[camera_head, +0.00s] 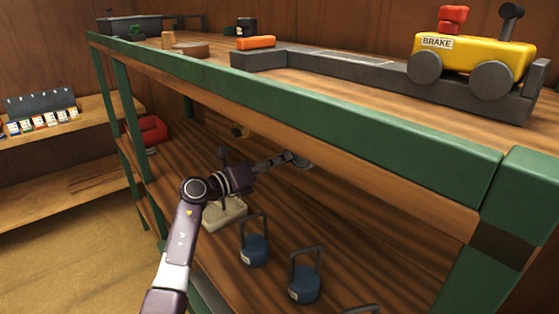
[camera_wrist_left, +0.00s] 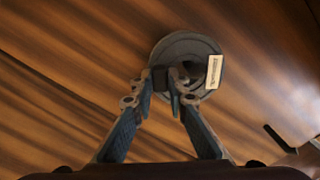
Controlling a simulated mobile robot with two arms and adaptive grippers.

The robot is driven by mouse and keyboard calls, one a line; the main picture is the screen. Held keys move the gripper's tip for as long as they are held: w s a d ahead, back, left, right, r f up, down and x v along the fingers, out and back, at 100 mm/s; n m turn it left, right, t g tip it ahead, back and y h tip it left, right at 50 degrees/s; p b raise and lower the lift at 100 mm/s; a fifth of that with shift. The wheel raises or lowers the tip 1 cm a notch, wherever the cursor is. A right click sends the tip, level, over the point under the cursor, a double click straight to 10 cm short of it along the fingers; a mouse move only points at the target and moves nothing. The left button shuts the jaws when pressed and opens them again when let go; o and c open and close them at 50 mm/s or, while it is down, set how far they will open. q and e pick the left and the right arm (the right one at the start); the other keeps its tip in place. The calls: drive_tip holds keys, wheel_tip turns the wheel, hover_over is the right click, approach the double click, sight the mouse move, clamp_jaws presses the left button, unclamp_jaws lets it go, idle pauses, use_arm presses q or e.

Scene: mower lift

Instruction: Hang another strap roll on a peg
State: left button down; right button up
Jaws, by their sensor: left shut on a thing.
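My left gripper (camera_head: 285,160) reaches in under the top shelf of the green rack. In the left wrist view the gripper (camera_wrist_left: 165,84) is shut on a round grey strap roll (camera_wrist_left: 182,44) with a pale label on its right side. The fingers close on a dark part near the roll's middle. In the head view only a small grey part of the roll (camera_head: 302,165) shows at the fingertips. A cream base (camera_head: 225,213) with a dark upright post stands on the lower shelf, partly behind my left arm. I cannot make out a peg for certain. My right gripper does not show.
Blue handled weights (camera_head: 254,251) stand on the lower shelf in front of the arm. The top shelf's green edge (camera_head: 300,110) runs above the gripper. A yellow brake model (camera_head: 475,55) stands on top. A red object (camera_head: 152,130) lies at the shelf's left end.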

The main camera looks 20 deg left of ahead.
use_arm(q)
drive_tip(key=shift+r, duration=0.1)
drive_tip(key=c, duration=1.8)
unclamp_jaws()
drive_tip(key=v, duration=1.9)
drive_tip(key=shift+s+b, duration=0.1)
drive_tip(key=shift+b, duration=0.2)
